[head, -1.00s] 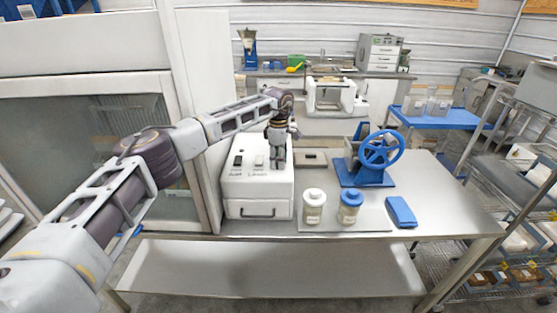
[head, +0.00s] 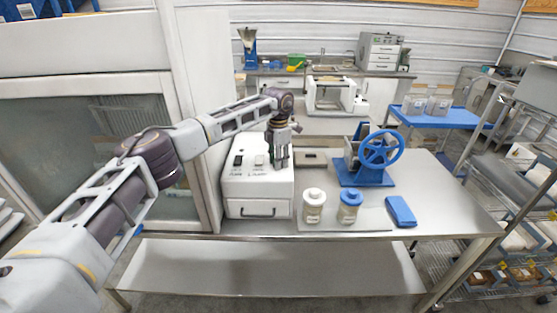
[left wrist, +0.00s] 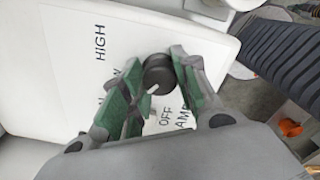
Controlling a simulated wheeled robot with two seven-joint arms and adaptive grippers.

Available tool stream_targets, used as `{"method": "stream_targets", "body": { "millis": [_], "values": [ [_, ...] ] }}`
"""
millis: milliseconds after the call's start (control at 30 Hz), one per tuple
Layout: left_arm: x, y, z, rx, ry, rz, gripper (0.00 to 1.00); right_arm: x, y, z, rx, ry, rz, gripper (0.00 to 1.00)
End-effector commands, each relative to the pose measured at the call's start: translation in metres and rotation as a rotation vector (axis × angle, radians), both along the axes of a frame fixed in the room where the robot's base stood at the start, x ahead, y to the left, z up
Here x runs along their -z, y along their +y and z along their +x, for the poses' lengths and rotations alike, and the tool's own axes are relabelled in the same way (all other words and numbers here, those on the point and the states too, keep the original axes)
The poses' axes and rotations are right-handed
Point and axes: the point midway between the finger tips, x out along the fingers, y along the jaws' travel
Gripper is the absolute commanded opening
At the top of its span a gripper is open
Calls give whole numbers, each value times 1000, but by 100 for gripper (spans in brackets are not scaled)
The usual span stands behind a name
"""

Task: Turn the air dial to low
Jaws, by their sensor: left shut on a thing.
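The white control box (head: 257,190) stands at the left of the steel table, with switches on its sloped top and a handle on its front. In the left wrist view a black dial (left wrist: 157,72) with a white pointer line sits on the white panel. Printed words HIGH and OFF show beside it; another label is partly covered by the fingers. My left gripper (left wrist: 158,80) is shut on the dial, one green-padded finger on each side. In the head view my left gripper (head: 280,158) points down at the box's right side. My right gripper is not in view.
A blue hand-wheel machine (head: 375,155), a white-lidded jar (head: 314,205), a blue-lidded jar (head: 349,206) and a blue block (head: 400,211) are on the table right of the box. A cabinet (head: 90,130) stands left. The table's right side is clear.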

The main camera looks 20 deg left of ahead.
Motion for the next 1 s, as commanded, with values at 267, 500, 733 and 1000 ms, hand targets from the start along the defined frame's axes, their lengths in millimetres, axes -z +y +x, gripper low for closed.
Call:
{"method": "stream_targets", "body": {
  "millis": [267,500,733,1000],
  "values": [
    [-2,1,1,-80,-4,0,6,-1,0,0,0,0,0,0],
    [-2,1,1,-91,-4,-1,6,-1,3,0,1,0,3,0],
    [-2,0,1,-91,-4,-1,33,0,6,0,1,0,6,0],
    [-1,0,0,-89,-2,-1,53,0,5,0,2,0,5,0]
  ]
}}
